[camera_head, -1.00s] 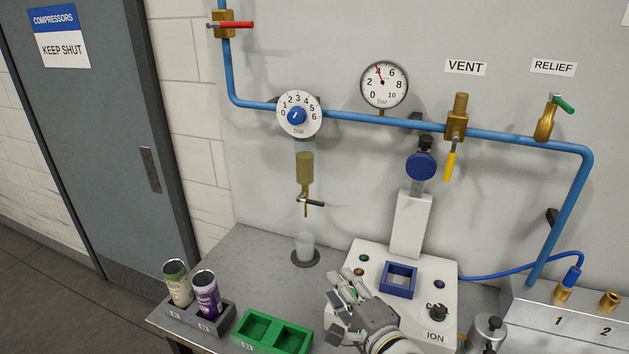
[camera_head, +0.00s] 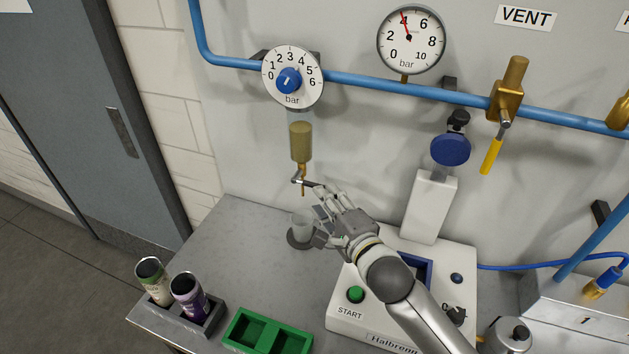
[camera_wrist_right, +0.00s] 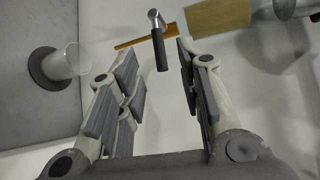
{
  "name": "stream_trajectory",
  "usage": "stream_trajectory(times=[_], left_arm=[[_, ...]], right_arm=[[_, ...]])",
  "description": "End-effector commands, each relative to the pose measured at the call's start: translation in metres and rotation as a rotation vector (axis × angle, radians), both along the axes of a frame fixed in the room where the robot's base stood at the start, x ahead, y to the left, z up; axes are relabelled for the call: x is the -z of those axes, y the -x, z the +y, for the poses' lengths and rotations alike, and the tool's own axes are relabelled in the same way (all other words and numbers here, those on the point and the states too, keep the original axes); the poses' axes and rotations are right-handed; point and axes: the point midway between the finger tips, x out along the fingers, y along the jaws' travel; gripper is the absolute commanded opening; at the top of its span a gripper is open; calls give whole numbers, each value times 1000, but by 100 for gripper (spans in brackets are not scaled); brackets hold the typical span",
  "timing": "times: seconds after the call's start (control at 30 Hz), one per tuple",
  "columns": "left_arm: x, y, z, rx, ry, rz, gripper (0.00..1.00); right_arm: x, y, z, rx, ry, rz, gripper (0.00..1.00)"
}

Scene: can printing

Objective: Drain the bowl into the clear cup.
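The bowl (camera_head: 301,142) is a clear cylinder with murky yellow-brown liquid, hanging under the regulator dial (camera_head: 292,77). Below it is a small drain valve with a thin outlet and a dark lever (camera_head: 312,183). The clear cup (camera_head: 303,224) stands upright on a dark round base (camera_head: 296,243) beneath the outlet. My right gripper (camera_head: 322,212) is open and empty, beside the cup and just below the lever. In the right wrist view the lever (camera_wrist_right: 160,50) lies just beyond and between the open fingertips (camera_wrist_right: 158,62); contact is not visible. My left gripper is out of view.
The white machine (camera_head: 345,318) with a green START button stands under my right arm. A green two-slot tray (camera_head: 268,333) and a grey holder (camera_head: 208,324) with two cans are at the front left. A blue pipe (camera_head: 365,84) crosses the wall above.

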Motion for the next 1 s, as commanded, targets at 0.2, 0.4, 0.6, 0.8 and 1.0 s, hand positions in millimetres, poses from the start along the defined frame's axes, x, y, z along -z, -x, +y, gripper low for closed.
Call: stream_trajectory(times=[0.2,0.4,0.6,0.8,1.0], left_arm=[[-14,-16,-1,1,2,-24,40],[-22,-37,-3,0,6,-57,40],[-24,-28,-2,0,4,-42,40],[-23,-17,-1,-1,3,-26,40],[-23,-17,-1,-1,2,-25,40]], right_arm=[[1,-29,13,0,2,-1,34],[6,-49,21,1,1,0,34],[8,-59,25,1,1,0,34],[9,-61,26,0,1,0,34],[9,-61,26,0,1,0,26]])
